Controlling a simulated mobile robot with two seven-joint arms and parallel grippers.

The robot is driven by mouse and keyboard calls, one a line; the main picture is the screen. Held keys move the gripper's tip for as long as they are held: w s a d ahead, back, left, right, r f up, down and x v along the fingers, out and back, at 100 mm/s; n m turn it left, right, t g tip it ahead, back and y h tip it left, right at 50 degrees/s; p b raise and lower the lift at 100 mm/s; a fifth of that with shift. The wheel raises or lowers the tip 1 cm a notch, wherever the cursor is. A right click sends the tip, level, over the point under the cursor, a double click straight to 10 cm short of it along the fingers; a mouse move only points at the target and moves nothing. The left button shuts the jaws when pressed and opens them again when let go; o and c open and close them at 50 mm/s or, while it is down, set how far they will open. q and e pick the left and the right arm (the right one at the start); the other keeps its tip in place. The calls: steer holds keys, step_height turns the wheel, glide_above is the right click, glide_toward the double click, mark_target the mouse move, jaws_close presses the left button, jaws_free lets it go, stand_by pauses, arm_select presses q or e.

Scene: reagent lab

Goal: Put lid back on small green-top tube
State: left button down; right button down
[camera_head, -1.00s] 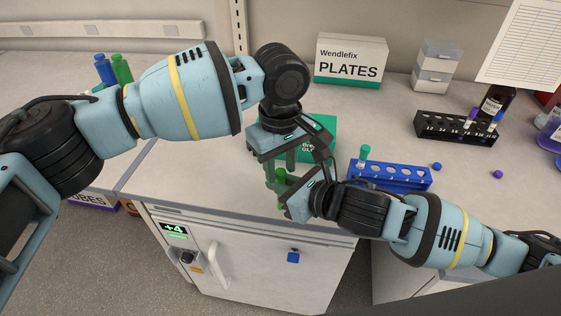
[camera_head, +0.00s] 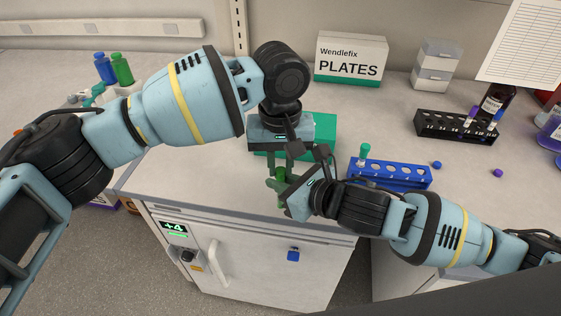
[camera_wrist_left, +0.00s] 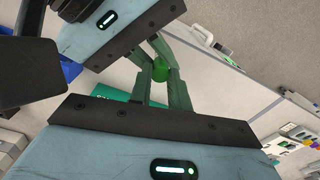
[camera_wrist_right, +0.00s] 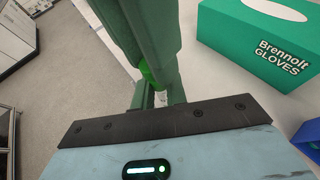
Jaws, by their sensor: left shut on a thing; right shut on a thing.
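A bright green piece, the lid and top of the small green-top tube (camera_head: 281,175), shows between my two grippers above the counter's front edge. My left gripper (camera_head: 280,168) points down from above and is shut on the green lid (camera_wrist_left: 160,68). My right gripper (camera_head: 279,186) comes in from the right, just below, and is shut on the tube (camera_wrist_right: 148,73). In both wrist views the two pairs of green fingers meet closely around the green piece. The fingers hide most of lid and tube, so I cannot tell whether the lid is seated.
Behind my left gripper lies a green glove box (camera_head: 323,132). A blue rack (camera_head: 400,178) with a green-capped tube (camera_head: 364,152) stands right of the grippers. A blue cap (camera_head: 436,166) and purple cap (camera_head: 497,174) lie loose. A black rack (camera_head: 440,128) and plates box (camera_head: 350,60) stand farther back.

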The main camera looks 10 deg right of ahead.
arm_select(q)
steer(key=c, duration=1.3)
jaws_free()
steer(key=shift+r, duration=2.25)
steer(key=shift+c, duration=1.4)
step_height(320, 180, up, 4)
steer(key=m, duration=0.6)
steer(key=shift+f+m, duration=0.25)
steer(key=shift+m, duration=0.15)
steer(key=shift+f, duration=4.05)
